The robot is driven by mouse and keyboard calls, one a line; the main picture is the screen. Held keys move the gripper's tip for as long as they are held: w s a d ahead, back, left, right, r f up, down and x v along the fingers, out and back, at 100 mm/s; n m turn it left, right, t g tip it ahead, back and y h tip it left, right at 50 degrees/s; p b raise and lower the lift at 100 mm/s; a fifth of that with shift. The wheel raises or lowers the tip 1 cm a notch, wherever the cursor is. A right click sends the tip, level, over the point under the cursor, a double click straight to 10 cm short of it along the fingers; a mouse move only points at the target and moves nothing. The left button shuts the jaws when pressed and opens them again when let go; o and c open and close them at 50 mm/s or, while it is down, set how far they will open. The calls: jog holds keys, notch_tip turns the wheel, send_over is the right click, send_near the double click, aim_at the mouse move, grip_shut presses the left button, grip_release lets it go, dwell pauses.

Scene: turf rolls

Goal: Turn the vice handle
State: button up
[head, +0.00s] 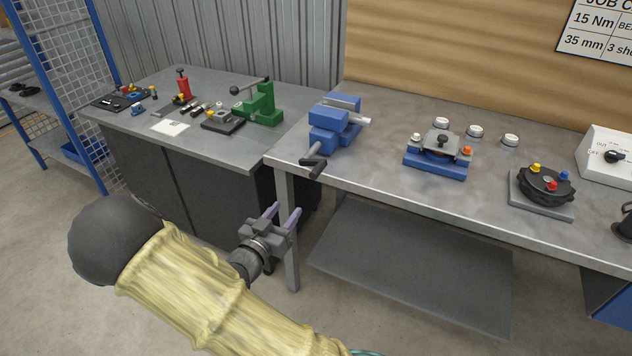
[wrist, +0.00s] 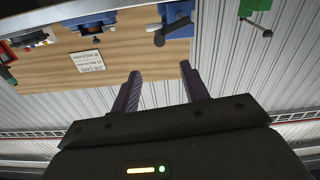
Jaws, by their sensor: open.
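The blue vice (head: 330,130) stands at the left front corner of the right-hand workbench. Its dark handle (head: 313,166) hangs out over the bench's front edge. In the wrist view, which is upside down, the vice (wrist: 176,14) and its handle (wrist: 159,38) show near the top. My gripper (head: 284,211) is open and empty. It is in front of the bench, below and to the left of the handle, apart from it. Its two purple fingers also show in the wrist view (wrist: 160,71), with nothing between them.
The right-hand bench (head: 390,187) also bears a blue fixture (head: 436,168), several white knobs, a black round fixture (head: 545,186) and a white switch box (head: 606,152). The left bench (head: 218,147) bears a green press (head: 262,106) and small tools. A bench leg (head: 289,235) stands just beside my gripper.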

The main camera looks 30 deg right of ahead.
aim_at(316, 172)
jog(key=shift+r, duration=0.1)
jog(key=p+x, duration=0.2)
jog(key=x, duration=1.5)
jog(key=shift+w+d, duration=0.2)
grip_shut()
